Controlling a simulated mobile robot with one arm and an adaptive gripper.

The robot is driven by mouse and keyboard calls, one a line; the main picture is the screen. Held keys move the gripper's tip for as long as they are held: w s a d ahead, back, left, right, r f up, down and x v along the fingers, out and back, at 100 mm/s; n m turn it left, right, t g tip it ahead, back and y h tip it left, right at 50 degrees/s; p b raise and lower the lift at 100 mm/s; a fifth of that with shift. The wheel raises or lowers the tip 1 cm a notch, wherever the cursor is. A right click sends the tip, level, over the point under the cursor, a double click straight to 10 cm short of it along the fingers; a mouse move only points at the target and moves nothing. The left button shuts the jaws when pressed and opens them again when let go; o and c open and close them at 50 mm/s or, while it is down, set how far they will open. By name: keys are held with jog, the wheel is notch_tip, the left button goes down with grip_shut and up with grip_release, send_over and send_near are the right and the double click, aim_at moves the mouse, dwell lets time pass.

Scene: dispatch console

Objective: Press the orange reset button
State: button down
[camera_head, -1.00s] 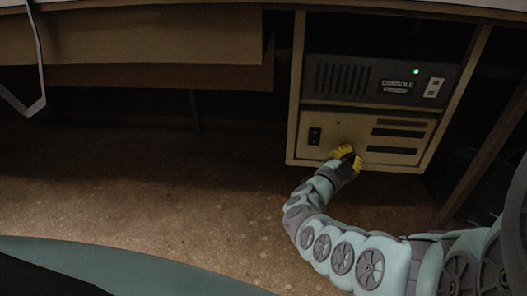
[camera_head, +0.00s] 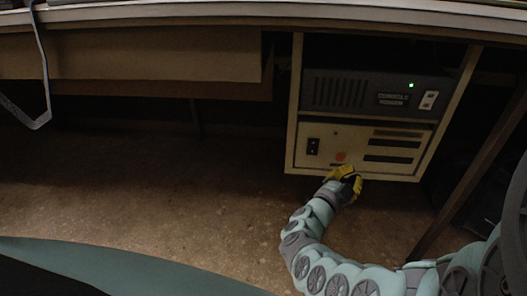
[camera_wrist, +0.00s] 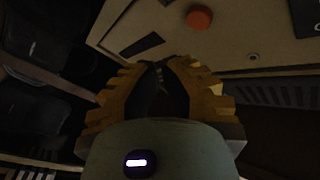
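The orange reset button (camera_head: 340,156) is a round red-orange knob on the lower beige panel (camera_head: 319,167) of the cabinet under the desk. It also shows at the top of the wrist view (camera_wrist: 199,17), beyond the fingertips and a little to their right. My gripper (camera_head: 349,173) is just below the button in the head view, in front of the panel's lower edge. Its yellow, ridged fingers come together at the tips in the wrist view (camera_wrist: 160,66), with nothing held between them. The fingertips look apart from the button.
A dark console unit (camera_head: 345,92) with a green light and a white switch sits above the panel. A black socket or switch (camera_head: 313,146) is left of the button, with dark slots (camera_head: 392,143) to its right. A cable (camera_head: 42,90) hangs at the far left. The floor is clear.

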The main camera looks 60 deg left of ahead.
jog(key=shift+s+d+p, duration=0.4)
jog(key=shift+s+d, duration=0.4)
jog(key=shift+s, duration=0.1)
notch_tip(320, 180, up, 8)
jog(key=p, duration=0.7)
jog(key=shift+w, duration=0.15)
